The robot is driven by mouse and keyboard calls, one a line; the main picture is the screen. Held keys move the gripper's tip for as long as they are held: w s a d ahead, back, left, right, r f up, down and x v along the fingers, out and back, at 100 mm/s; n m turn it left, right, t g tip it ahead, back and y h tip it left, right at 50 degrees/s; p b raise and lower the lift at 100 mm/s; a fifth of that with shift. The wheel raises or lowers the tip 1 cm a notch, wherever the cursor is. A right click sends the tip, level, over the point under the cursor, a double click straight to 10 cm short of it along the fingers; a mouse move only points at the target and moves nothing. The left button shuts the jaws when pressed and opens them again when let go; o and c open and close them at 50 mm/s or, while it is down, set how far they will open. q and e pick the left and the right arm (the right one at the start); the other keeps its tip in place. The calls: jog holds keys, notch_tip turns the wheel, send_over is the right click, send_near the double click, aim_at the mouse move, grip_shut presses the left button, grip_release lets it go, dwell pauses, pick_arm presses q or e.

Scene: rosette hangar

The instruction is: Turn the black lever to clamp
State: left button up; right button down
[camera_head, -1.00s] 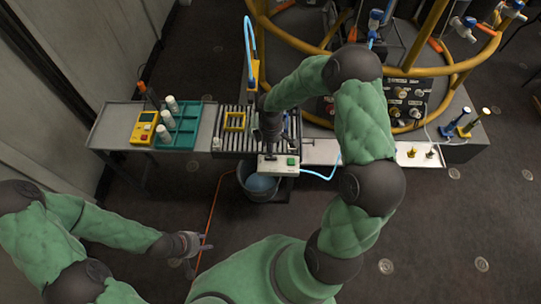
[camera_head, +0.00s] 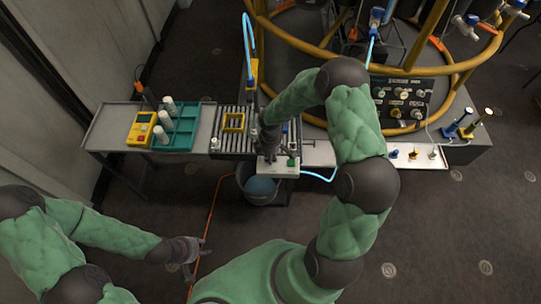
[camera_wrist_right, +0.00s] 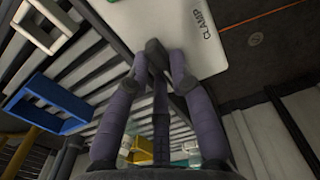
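A white clamp box (camera_head: 277,168) sits at the front edge of the roller bench, with a green button (camera_head: 291,162) on its right side. In the right wrist view its white face carries the word CLAMP (camera_wrist_right: 203,22). My right gripper (camera_head: 268,156) reaches down onto the left part of this box. In the right wrist view the right gripper's fingers (camera_wrist_right: 160,70) converge at a dark piece (camera_wrist_right: 154,47) on the box, apparently the black lever; the fingertips partly hide it, and a firm grip cannot be made out. My left gripper (camera_head: 196,250) is open and empty above the floor.
A yellow frame (camera_head: 234,122) lies on the rollers. A teal tray (camera_head: 180,136) with white-capped containers and a yellow meter (camera_head: 142,128) stand on the left bench. A bucket (camera_head: 257,190) is below the box. Yellow rails (camera_head: 440,75) surround the equipment behind.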

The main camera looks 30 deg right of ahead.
dwell(0.3)
jog(key=n+p, duration=0.1)
jog(key=n, duration=0.1)
jog(key=n+p, duration=0.2)
jog(key=shift+s+a+r, duration=0.15)
jog(key=n+p, duration=0.3)
jog(key=n, duration=0.1)
jog(key=shift+s+n+p, duration=0.2)
jog(key=shift+n+p, duration=0.1)
jog(key=shift+p, duration=0.05)
jog(key=n+p, duration=0.2)
jog(key=n, duration=0.1)
jog(key=n+p, duration=0.1)
jog(key=n, duration=0.1)
jog(key=shift+s, duration=0.3)
jog(key=shift+s+n+p, duration=0.15)
jog(key=shift+n+p, duration=1.2)
jog(key=shift+n, duration=0.85)
jog(key=c, duration=1.1)
grip_release()
